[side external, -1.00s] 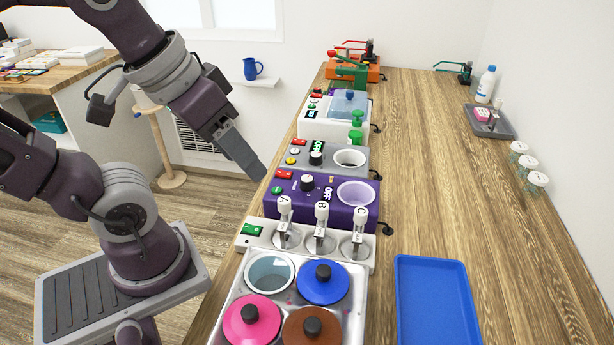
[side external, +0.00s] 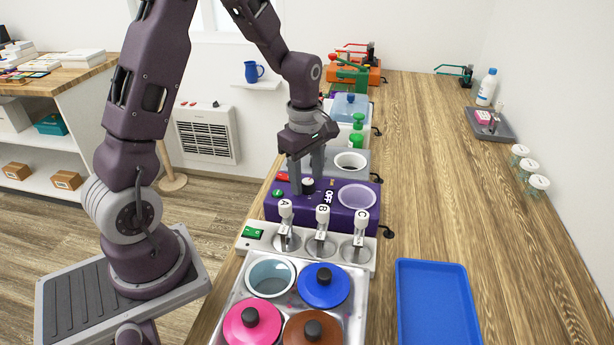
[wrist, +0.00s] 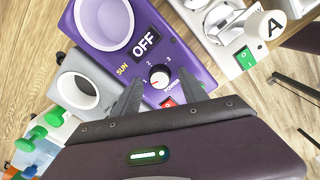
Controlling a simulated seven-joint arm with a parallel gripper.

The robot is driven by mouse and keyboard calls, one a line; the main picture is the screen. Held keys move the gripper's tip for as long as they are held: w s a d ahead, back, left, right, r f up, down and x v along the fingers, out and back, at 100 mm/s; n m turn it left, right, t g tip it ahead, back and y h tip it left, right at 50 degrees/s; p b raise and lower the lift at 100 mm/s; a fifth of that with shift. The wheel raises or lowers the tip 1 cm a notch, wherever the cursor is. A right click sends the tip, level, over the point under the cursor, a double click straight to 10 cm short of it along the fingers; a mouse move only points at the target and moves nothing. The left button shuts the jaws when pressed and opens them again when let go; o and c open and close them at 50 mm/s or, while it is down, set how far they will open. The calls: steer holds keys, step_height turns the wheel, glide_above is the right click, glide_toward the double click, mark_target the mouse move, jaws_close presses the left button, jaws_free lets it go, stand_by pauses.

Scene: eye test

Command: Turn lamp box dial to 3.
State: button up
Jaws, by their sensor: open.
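The purple box (side external: 288,209) has a white round recess, a display reading OFF and a label SUN; it also shows in the wrist view (wrist: 185,62). Its dial (wrist: 160,77) has a white top with a small red mark, with numbers 1, 2 and 3 printed around it. I cannot tell for sure which number the mark faces. The dial also shows in the side view (side external: 308,186). My gripper (side external: 306,183) is open and points down, with one finger on each side of the dial. I cannot tell whether the fingers touch it.
A grey box (wrist: 88,75) with a round opening stands just behind the purple one. In front are a white strip (side external: 256,246) with levers A, B and C, and a pan unit with coloured lids (side external: 322,285).

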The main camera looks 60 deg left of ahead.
steer(key=shift+f, duration=0.15)
steer(key=shift+c, duration=0.2)
jaws_close()
